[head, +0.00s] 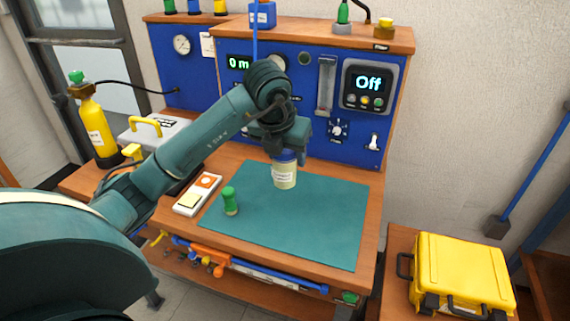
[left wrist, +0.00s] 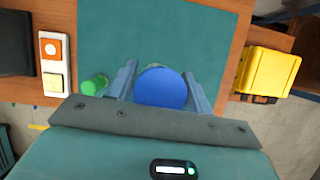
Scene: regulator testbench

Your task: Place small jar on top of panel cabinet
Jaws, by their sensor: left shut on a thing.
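The small jar (head: 285,175) has a blue lid and a pale yellow body with a white label. My left gripper (head: 286,153) is shut on it near the lid and holds it upright over the green mat; I cannot tell its exact height above the mat. In the left wrist view the blue lid (left wrist: 161,88) sits between the two fingers (left wrist: 160,90). The panel cabinet (head: 400,36) stands behind the bench, with a blue front and a wooden top. My right gripper is in neither view.
On the cabinet top stand a blue container (head: 262,14), a green-topped item (head: 343,14) and a yellow-topped item (head: 384,28). A green bottle (head: 230,201) stands on the mat (head: 310,235). A yellow case (head: 462,272) lies at right. The mat's right part is clear.

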